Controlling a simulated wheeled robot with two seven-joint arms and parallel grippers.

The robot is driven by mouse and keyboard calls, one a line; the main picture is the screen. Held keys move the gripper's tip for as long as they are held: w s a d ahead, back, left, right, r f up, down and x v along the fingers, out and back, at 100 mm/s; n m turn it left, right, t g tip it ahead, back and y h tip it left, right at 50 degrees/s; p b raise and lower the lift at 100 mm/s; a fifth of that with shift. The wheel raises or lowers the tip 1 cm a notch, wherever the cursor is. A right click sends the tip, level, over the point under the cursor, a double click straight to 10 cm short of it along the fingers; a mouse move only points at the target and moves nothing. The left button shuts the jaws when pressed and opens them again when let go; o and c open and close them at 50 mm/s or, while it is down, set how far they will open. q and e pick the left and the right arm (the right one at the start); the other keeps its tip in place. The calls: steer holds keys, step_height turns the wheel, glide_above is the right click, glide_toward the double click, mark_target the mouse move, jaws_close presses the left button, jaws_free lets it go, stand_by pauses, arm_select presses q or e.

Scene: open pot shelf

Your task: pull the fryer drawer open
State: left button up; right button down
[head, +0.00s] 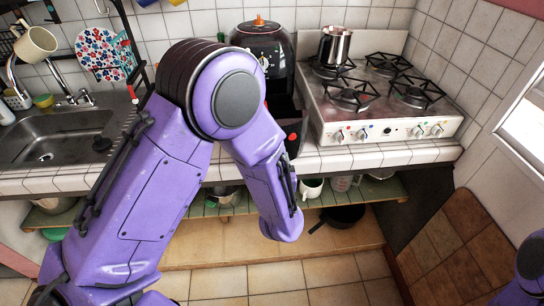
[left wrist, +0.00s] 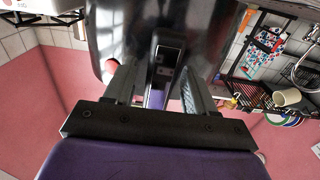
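The black fryer (head: 262,45) with an orange knob on top stands on the counter left of the stove. Its lower front, where the drawer is, lies mostly behind my left arm, and a dark part with a little red shows just right of the arm. How far out the drawer is, I cannot tell. In the left wrist view the glossy black fryer front (left wrist: 215,35) fills the upper middle. My left gripper (left wrist: 160,78) is open, with one finger on each side of the dark drawer handle (left wrist: 166,58). The head view hides this gripper. My right gripper is out of view.
The stove (head: 385,100) with a metal pot (head: 334,45) stands right of the fryer. A sink (head: 60,135) and a dish rack are at the left. A lower shelf (head: 390,189) under the counter holds cups and pots. The floor in front is clear.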

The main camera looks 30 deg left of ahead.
arm_select(q)
steer(key=b+v, duration=0.2)
steer(key=v, duration=0.8)
steer(key=shift+s+d, duration=0.15)
steer(key=shift+s, duration=0.05)
step_height(320, 180, down, 9)
steer(key=w+d+g+h, duration=0.1)
steer(key=w+h, duration=0.1)
steer(key=h, duration=0.4)
steer(key=s+a+f+g+h+b, duration=0.1)
steer(key=s+a+f+g, duration=0.15)
steer(key=f, duration=0.35)
steer(key=s+a+f+g+b, duration=0.1)
steer(key=s+a+f+g, duration=0.15)
steer(key=f, duration=0.35)
steer(key=s+a+f+g, duration=0.3)
steer(key=s+a+f, duration=0.1)
steer(key=s, duration=0.5)
steer(key=s+a+f+g, duration=0.2)
steer(key=s+a+f, duration=0.2)
steer(key=s+f, duration=0.3)
steer(key=shift+s+f+g+y, duration=0.3)
steer(key=shift+s+g, duration=0.1)
steer(key=shift+s, duration=0.7)
